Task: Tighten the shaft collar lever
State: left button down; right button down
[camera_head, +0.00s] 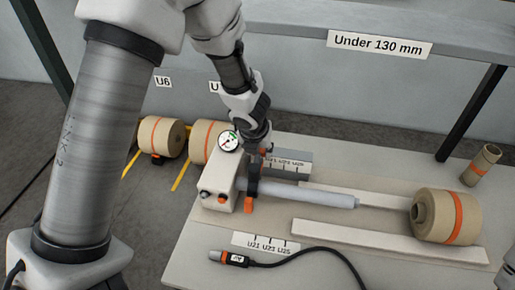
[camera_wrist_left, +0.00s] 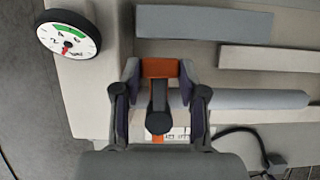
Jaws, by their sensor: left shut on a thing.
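The shaft (camera_head: 315,196) is a pale grey cylinder running right from a white housing (camera_head: 220,184); it also shows in the left wrist view (camera_wrist_left: 255,99). A dark collar (camera_head: 253,186) with orange parts sits around the shaft near the housing. In the left wrist view the orange lever end (camera_wrist_left: 160,68) lies between the fingertips of my left gripper (camera_wrist_left: 159,75), and a dark lever arm (camera_wrist_left: 158,100) runs down from it. In the head view my left gripper (camera_head: 264,147) is above the collar, shut on the lever and partly hiding it. My right gripper is not in view.
A round gauge (camera_head: 228,141) stands on the housing; its face shows in the left wrist view (camera_wrist_left: 68,33). A kraft roll (camera_head: 446,216) sits at the table's right. A black cable (camera_head: 300,251) lies in front. White rails (camera_head: 390,242) run along the table.

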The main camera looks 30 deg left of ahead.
aim_at(255, 164)
pick_arm(q)
jog(key=shift+s+f, duration=0.2)
jog(key=shift+f, duration=0.05)
jog(key=c, duration=0.6)
grip_release()
jog(key=shift+c, duration=0.2)
jog(key=shift+w, duration=0.25)
jog(key=shift+r, duration=0.15)
jog(key=shift+s+r, duration=0.2)
jog(key=shift+r, duration=0.3)
jog(key=v, duration=1)
jog(key=shift+r, duration=0.35)
jog(key=shift+s, duration=0.1)
